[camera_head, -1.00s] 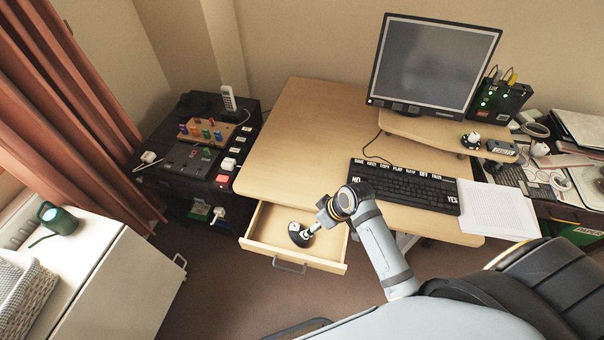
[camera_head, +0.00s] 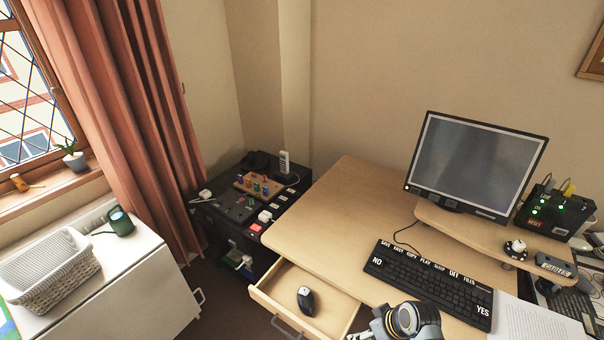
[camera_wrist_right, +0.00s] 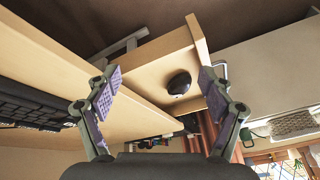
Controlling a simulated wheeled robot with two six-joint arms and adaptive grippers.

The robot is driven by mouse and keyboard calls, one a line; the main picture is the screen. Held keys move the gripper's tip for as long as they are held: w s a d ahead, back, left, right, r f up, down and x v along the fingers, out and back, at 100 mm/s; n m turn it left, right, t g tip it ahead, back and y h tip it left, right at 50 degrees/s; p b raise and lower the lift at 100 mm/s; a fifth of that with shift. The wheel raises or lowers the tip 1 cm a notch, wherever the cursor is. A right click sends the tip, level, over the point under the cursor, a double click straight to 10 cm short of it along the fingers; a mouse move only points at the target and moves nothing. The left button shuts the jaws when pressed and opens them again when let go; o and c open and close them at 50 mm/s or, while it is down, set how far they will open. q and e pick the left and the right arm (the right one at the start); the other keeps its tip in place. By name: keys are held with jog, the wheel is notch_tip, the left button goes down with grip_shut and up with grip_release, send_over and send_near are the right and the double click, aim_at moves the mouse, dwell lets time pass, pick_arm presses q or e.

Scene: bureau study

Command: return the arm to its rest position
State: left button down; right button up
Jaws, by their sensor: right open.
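My right arm shows at the bottom of the head view, with its wrist (camera_head: 408,322) beside the right side of the open drawer (camera_head: 345,305). In the right wrist view, my right gripper (camera_wrist_right: 157,92) has its two purple-padded fingers spread wide, with nothing between them. A black computer mouse (camera_head: 306,300) lies inside the drawer, apart from the gripper. The mouse also shows in the right wrist view (camera_wrist_right: 179,83), beyond the fingers. My left gripper is not in view.
The desk (camera_head: 330,215) holds a keyboard (camera_head: 430,285), a monitor (camera_head: 476,165) on a raised shelf, and papers (camera_head: 535,320). A dark side unit (camera_head: 232,212) stands left of the desk. A white cabinet (camera_head: 120,275) with a basket (camera_head: 50,272) is at far left.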

jog(key=s+d+f+m+h, duration=0.1)
jog(key=s+d+f+m, duration=0.2)
jog(key=f, duration=0.7)
jog(key=s+d+f+h, duration=0.15)
jog(key=s+f, duration=0.25)
jog(key=f, duration=0.5)
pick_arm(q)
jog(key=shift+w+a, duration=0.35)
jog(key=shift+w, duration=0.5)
pick_arm(e)
jog(key=s+d+f, duration=0.1)
jog(key=s+f, duration=0.3)
jog(key=s, duration=0.3)
jog(key=s+d+f+m+g+h, duration=0.1)
jog(key=s+d+f, duration=0.1)
jog(key=s+f, duration=0.3)
jog(key=s+d+f+m+g, duration=0.1)
jog(key=s+f, duration=0.4)
jog(key=s, duration=0.6)
jog(key=shift+s+d+f+h, duration=0.2)
jog(key=shift+d+h, duration=0.15)
jog(key=shift+d, duration=0.25)
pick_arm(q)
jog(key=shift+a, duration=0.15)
